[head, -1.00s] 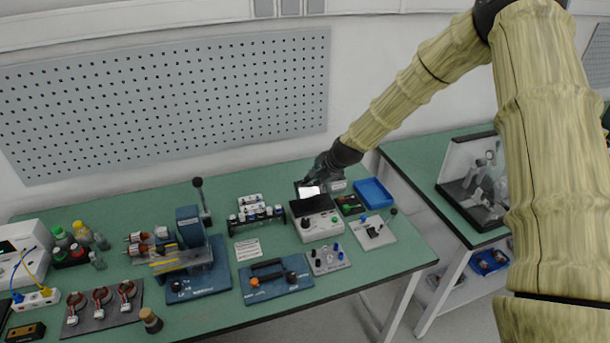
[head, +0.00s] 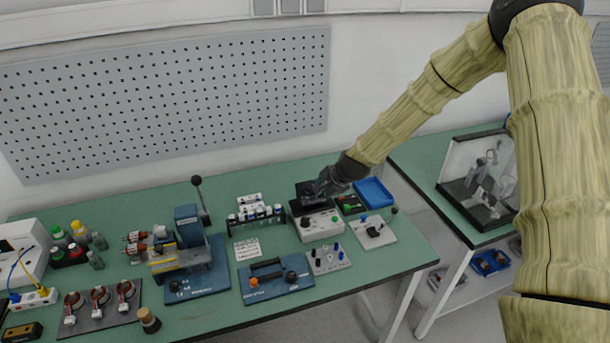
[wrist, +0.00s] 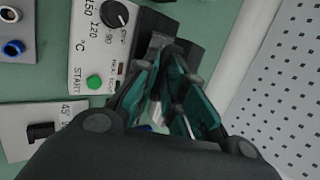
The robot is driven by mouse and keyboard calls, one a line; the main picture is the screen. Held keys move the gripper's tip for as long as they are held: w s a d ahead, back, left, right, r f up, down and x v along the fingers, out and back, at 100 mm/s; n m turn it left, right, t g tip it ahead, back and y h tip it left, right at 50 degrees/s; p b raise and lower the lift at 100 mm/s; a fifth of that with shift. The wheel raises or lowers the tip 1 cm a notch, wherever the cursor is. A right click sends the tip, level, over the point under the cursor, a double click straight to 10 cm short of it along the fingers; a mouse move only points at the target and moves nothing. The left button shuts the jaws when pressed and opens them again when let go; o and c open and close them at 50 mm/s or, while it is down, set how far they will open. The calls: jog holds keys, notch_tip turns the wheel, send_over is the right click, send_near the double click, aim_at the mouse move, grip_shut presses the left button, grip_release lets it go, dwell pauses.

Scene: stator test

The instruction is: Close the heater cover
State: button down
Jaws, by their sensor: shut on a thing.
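The heater (head: 318,226) is a white box with a dial and a green button, standing near the back right of the green bench. Its front panel (wrist: 90,50) shows at the upper left in the wrist view, with temperature marks and START. The dark heater cover (head: 305,189) is above the rear of the heater, tilted and partly open. My gripper (head: 318,187) is at the cover's right side and shut on it. In the wrist view my gripper's (wrist: 165,65) teal-padded fingers reach toward the dark part behind the panel. They hide most of the gripped part.
A blue tray (head: 374,192) and a small dark tray (head: 350,204) lie right of the heater. A switch plate (head: 373,232) and a socket plate (head: 328,259) are in front. A vial rack (head: 256,218) stands left. The perforated wall panel (head: 170,105) is behind.

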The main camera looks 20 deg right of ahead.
jog(key=shift+s+f+b, duration=0.55)
jog(key=shift+s+f, duration=0.2)
jog(key=shift+f, duration=0.2)
jog(key=shift+s+f, duration=0.35)
jog(key=shift+f, duration=0.25)
jog(key=c, duration=1.6)
grip_release()
jog(key=shift+r, duration=0.1)
jog(key=shift+w+r, duration=0.1)
